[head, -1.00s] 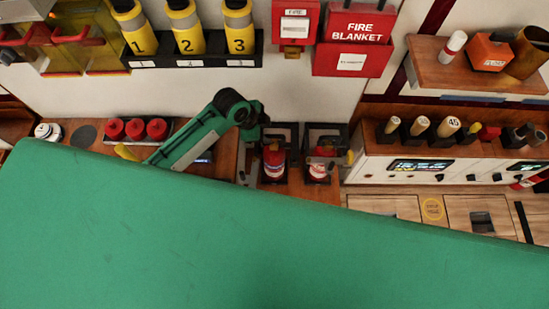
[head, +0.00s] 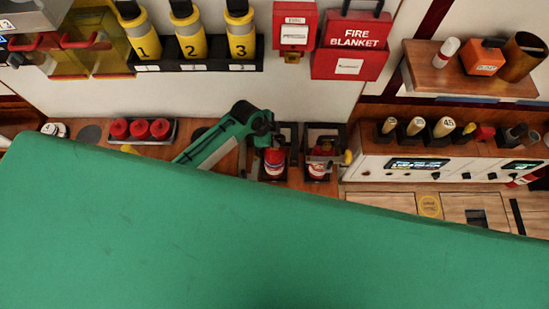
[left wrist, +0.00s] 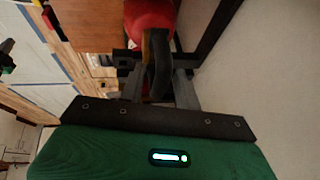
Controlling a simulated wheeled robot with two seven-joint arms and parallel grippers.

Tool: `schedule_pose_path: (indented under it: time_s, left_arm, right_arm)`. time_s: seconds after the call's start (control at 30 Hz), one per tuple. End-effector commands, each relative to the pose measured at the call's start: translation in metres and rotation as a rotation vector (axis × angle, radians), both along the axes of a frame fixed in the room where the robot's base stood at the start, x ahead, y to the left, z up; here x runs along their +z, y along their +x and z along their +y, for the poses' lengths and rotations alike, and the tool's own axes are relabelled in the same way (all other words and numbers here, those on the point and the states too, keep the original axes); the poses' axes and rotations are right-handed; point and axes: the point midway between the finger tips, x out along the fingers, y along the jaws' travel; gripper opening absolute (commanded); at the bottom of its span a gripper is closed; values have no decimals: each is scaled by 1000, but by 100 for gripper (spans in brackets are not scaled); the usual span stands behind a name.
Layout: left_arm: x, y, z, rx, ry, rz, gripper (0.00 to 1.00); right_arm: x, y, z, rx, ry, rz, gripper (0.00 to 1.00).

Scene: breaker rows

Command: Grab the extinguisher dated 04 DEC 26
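Two red extinguishers stand in dark brackets on the wooden shelf, a left one (head: 274,162) and a right one (head: 318,168). Their white labels are too small to read a date. My left gripper (head: 268,139) is at the top of the left extinguisher. In the left wrist view, its fingers (left wrist: 158,72) stand apart on either side of a dark handle or hose with a yellowish edge; I see no clear grip on it. The extinguisher's red body (left wrist: 150,15) shows just beyond. My right gripper is not in view.
A large green surface (head: 200,230) covers the lower head view. Red-capped items (head: 140,129) stand left on the shelf. A red fire blanket box (head: 350,50) hangs above. A white console (head: 430,168) is at the right.

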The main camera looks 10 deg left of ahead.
Motion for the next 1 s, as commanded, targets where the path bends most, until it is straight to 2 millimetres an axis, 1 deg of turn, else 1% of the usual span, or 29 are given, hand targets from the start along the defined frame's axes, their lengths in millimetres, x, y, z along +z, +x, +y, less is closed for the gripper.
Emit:
schedule_pose_path:
  time_s: [0.03,0.13,0.17,1.0]
  left_arm:
    - [0,0,0,0,0,0,22]
    - [0,0,0,0,0,0,2]
    - [0,0,0,0,0,0,0]
    - [0,0,0,1,0,0,0]
  right_arm:
    - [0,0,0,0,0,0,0]
    - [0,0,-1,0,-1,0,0]
    - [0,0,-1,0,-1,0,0]
    - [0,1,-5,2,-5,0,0]
